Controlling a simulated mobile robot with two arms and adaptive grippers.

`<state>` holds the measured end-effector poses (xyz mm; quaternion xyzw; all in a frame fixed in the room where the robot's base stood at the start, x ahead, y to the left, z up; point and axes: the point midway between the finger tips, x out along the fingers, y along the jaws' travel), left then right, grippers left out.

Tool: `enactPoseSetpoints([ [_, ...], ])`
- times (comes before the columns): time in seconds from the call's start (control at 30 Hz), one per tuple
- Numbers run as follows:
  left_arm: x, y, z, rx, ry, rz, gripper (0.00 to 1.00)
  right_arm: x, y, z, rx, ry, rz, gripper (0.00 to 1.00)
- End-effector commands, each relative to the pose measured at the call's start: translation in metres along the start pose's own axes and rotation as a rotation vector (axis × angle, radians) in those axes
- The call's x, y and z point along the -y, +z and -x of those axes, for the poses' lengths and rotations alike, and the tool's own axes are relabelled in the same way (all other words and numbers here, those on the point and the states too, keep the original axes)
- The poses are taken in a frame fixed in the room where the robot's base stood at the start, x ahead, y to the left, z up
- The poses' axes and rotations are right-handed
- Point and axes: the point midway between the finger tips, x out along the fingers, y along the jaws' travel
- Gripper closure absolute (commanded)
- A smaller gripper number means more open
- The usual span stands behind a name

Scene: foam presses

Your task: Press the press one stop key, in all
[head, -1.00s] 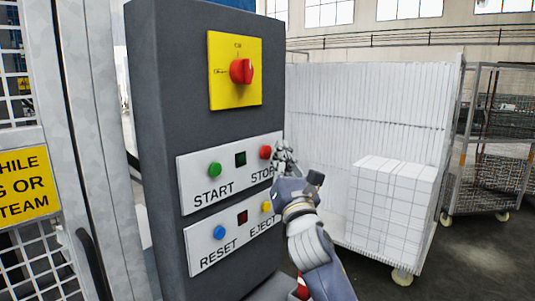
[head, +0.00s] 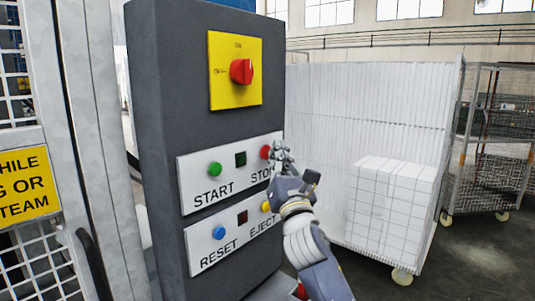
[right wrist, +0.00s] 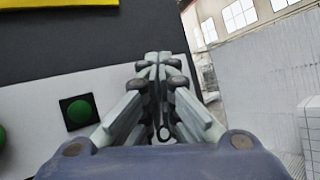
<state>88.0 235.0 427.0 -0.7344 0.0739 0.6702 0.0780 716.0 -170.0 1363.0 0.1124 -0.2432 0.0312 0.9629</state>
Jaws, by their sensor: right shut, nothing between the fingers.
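The red stop key (head: 265,152) sits at the right end of the upper white plate (head: 190,199) on the dark control column. The word STOP below it is partly covered by my right gripper (head: 279,151). The gripper is shut and empty, with its fingertips just right of the key; I cannot tell whether they touch it. In the right wrist view the shut fingers (right wrist: 162,62) point at the panel and hide the stop key. A dark square lamp (head: 240,160) and the green start key (head: 214,169) are left of the key. My left gripper is not in view.
Below are a blue reset key (head: 220,232) and a yellow eject key (head: 266,206), close to my right wrist. A red rotary switch (head: 241,71) is above. A white cart (head: 375,120) with white blocks stands to the right. A mesh fence is at the left.

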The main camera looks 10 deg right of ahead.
Motion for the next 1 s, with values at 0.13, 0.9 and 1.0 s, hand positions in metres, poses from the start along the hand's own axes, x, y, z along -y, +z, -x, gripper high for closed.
enactPoseSetpoints([
  [0.13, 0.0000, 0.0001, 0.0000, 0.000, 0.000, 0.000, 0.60, -0.0003, 0.0001, -0.0001, 0.000, 0.000, -0.001, 1.00],
  [0.9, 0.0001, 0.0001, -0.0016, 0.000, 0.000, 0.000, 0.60, -0.0050, -0.0044, -0.0063, 0.000, 0.001, -0.001, 1.00],
  [1.0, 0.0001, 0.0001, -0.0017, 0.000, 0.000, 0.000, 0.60, -0.0055, -0.0050, -0.0070, 0.000, 0.001, -0.001, 1.00],
])
